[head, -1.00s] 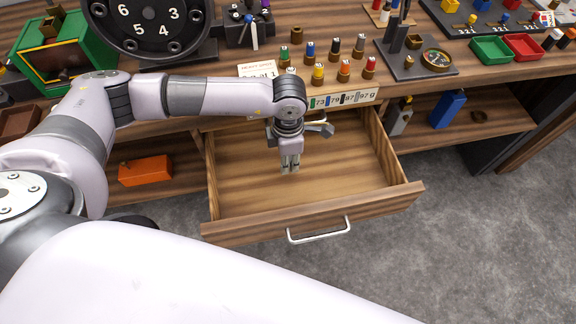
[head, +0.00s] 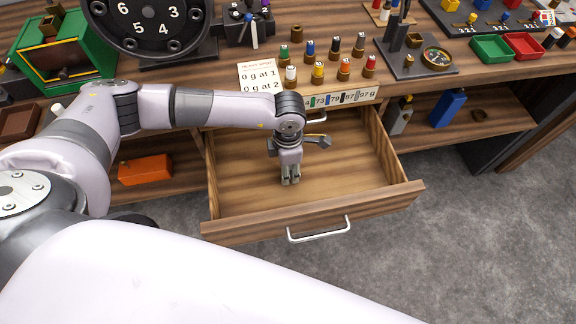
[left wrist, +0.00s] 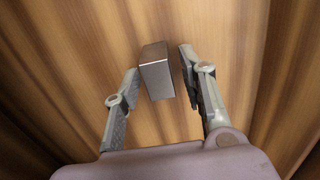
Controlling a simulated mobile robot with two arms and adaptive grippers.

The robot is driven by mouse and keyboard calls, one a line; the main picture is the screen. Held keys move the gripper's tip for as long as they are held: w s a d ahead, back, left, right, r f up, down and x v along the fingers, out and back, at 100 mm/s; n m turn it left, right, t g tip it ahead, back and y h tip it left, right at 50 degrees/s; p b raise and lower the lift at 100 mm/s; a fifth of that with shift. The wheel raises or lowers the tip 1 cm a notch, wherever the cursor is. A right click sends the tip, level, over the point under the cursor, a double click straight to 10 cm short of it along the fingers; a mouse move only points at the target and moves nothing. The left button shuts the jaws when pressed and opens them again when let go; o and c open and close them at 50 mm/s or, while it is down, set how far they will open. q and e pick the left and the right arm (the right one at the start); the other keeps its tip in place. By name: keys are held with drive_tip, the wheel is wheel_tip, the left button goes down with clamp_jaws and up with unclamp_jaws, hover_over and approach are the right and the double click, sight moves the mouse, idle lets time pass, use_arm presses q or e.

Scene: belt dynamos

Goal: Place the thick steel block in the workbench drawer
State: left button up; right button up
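The workbench drawer (head: 240,235) is pulled out, its wooden floor bare around my gripper. My left gripper (head: 291,182) points down inside it, near the middle. In the left wrist view, the thick steel block (left wrist: 156,72), a grey box shape, stands between the two fingers of my left gripper (left wrist: 158,62). Narrow gaps show between the block and both fingers, so the fingers look parted from it. Wooden floor shows behind the block; whether the block touches it I cannot tell. In the head view the fingers mostly hide the block. My right gripper is out of view.
The drawer front has a metal handle (head: 320,230). Several coloured weights, a card (head: 261,76) and a black numbered dial (head: 152,28) stand on the bench above. An orange block (head: 146,169) and a blue block (head: 447,108) sit on the lower shelves. Drawer walls surround my gripper.

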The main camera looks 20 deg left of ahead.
use_arm(q)
drive_tip(key=shift+r, duration=0.2)
wheel_tip(320, 180, up, 12)
drive_tip(key=shift+b, duration=0.4)
